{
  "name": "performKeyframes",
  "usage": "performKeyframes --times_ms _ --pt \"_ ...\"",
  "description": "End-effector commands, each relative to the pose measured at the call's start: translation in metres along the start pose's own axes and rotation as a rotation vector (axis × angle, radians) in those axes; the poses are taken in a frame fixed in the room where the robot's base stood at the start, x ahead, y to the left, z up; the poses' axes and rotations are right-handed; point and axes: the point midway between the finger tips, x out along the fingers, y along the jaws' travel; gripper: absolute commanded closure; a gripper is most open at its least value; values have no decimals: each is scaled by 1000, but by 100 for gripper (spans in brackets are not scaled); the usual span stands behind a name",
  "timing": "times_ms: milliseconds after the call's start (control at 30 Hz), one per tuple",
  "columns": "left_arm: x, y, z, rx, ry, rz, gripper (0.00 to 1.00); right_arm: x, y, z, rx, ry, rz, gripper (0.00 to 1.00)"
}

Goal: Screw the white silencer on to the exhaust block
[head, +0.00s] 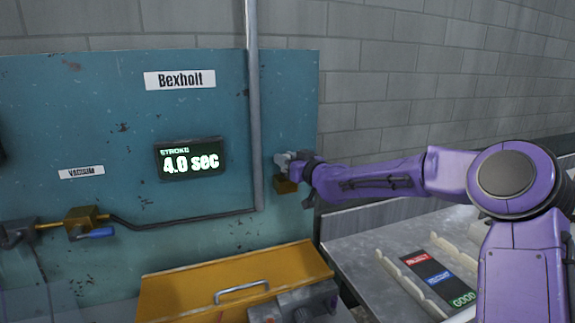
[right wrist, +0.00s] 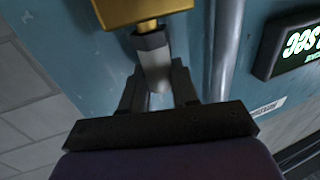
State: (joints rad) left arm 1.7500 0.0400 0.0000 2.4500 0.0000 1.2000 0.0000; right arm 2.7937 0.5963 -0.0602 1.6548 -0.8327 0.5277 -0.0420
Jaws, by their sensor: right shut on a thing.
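The brass exhaust block (head: 286,186) is on the right part of the teal panel, and it shows large at the top of the right wrist view (right wrist: 140,10). The silencer (right wrist: 152,58) has a grey hex-like end and a paler body. Its hex end meets a short brass neck on the block; I cannot tell how far any thread is engaged. My right gripper (right wrist: 158,92) is shut on the silencer's body, in line with the block. In the head view the right gripper (head: 297,165) is just above the block, partly covering the silencer. My left gripper is out of view.
A vertical grey pipe (head: 254,120) runs close left of the block. A lit display (head: 189,160) and a brass valve with a blue lever (head: 98,232) are farther left. An orange drawer-like cover (head: 170,285) is below. A grey bench (head: 365,245) with marked strips is at right.

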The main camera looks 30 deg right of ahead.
Motion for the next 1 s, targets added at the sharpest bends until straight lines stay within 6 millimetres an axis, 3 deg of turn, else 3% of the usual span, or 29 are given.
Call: performKeyframes --times_ms 467,600,767,1000 --pt "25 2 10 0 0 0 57 0 -2 4 -5 -1 116 100" --pt "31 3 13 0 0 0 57 0 -3 3 -15 -2 240 100" --pt "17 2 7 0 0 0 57 0 -2 -2 -12 -3 366 100" --pt "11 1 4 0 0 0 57 1 0 -1 -3 -5 406 100"
